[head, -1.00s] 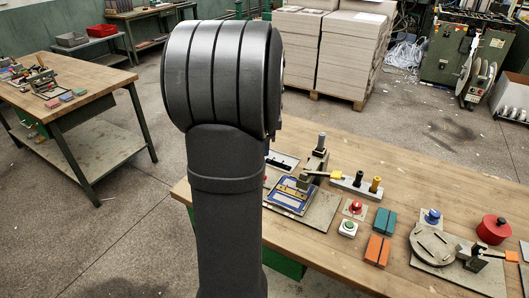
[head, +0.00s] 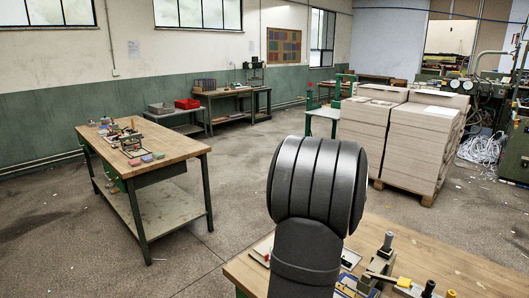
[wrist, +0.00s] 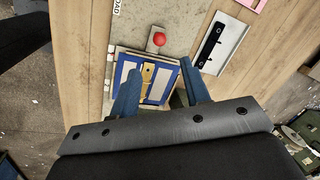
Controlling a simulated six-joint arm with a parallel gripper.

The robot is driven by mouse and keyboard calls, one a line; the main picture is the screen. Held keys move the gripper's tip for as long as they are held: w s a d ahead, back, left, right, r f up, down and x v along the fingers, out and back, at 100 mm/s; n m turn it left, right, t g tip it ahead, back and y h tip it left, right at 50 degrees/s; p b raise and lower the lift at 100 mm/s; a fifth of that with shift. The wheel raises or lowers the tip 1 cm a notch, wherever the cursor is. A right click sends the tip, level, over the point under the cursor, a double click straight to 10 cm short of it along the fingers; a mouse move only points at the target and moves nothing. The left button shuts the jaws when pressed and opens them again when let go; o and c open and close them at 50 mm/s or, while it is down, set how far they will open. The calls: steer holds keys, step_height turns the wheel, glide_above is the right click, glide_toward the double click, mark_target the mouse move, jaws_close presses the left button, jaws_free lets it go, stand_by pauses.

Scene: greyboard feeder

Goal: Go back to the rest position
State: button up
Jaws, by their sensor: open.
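My gripper (wrist: 160,68) shows in the wrist view as two blue fingers, spread apart with nothing held between them. Beyond the fingers is a blue-framed fixture (wrist: 132,70) with a brass-coloured piece (wrist: 147,78) in its middle. I cannot tell how far the fingertips are above it. In the head view my dark arm stands at the near side of the workbench (head: 455,262) and hides part of it. The gripper itself does not show there.
A red ball knob (wrist: 159,39) and a black part on a pale plate (wrist: 212,45) lie near the fixture. In the head view, stacks of greyboard (head: 375,135) stand behind the bench. Another table (head: 165,145) stands left, with open floor between.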

steer(key=f, duration=0.3)
steer(key=w+f, duration=0.1)
steer(key=f, duration=0.5)
steer(key=shift+w+d+f, duration=0.2)
steer(key=shift+w+f, duration=0.2)
steer(key=shift+r, duration=0.1)
steer(key=s+r, duration=0.3)
steer(key=r, duration=1.4)
steer(key=w+f, duration=0.1)
steer(key=f, duration=0.4)
steer(key=w+f, duration=0.1)
steer(key=f, duration=0.5)
steer(key=w+f, duration=0.1)
steer(key=f, duration=0.5)
steer(key=w+a, duration=0.6)
steer(key=shift+w+a+r, duration=0.1)
steer(key=shift+w+a, duration=0.2)
steer(key=shift+a, duration=0.05)
steer(key=s+r, duration=0.2)
steer(key=r, duration=0.6)
steer(key=s+r, duration=0.2)
steer(key=r, duration=0.7)
steer(key=s+d+f+m+g, duration=0.2)
steer(key=d+m, duration=0.4)
steer(key=d, duration=0.1)
steer(key=shift+s+d+m, duration=0.25)
steer(key=shift+m, duration=0.15)
